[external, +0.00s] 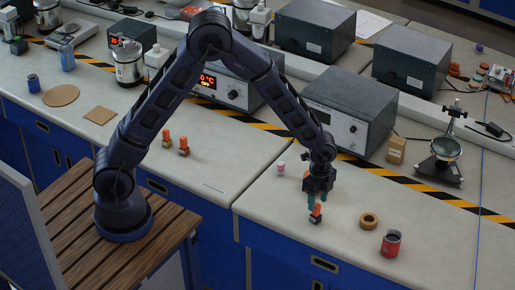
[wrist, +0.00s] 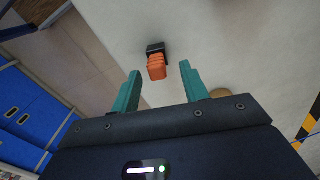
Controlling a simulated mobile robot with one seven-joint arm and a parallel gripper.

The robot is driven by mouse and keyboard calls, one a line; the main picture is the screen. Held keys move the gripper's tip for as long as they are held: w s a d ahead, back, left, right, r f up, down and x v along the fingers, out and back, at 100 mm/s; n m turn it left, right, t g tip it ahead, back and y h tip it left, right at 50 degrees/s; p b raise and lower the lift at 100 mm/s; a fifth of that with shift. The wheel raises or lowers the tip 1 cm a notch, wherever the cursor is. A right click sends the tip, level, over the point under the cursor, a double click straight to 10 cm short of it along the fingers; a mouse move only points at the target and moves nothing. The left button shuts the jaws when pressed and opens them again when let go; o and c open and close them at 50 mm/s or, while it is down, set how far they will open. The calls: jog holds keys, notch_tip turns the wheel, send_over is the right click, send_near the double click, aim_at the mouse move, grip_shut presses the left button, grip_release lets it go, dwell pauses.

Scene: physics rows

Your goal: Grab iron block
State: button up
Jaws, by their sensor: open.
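A small piece with an orange top and a dark base (external: 316,214) stands on the bench near its front edge, right under my gripper (external: 316,201). It may be the iron block, but I cannot tell its material. In the wrist view the orange and dark piece (wrist: 156,66) shows between and beyond the two teal fingertips of my gripper (wrist: 160,70). The fingers are apart, with nothing held between them. I cannot tell how much height separates the fingertips from the piece.
A tan ring (external: 369,221) and a red can (external: 391,243) stand right of my gripper. A small pink item (external: 280,169) is to its left. Two similar orange pieces (external: 167,138) (external: 184,146) stand further left. A grey instrument box (external: 348,108) is behind.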

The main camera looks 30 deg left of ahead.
aim_at(317, 204)
jog(key=f, duration=0.3)
jog(key=shift+s+f, duration=0.2)
jog(key=shift+f, duration=0.15)
grip_shut()
jog(key=shift+r, duration=0.1)
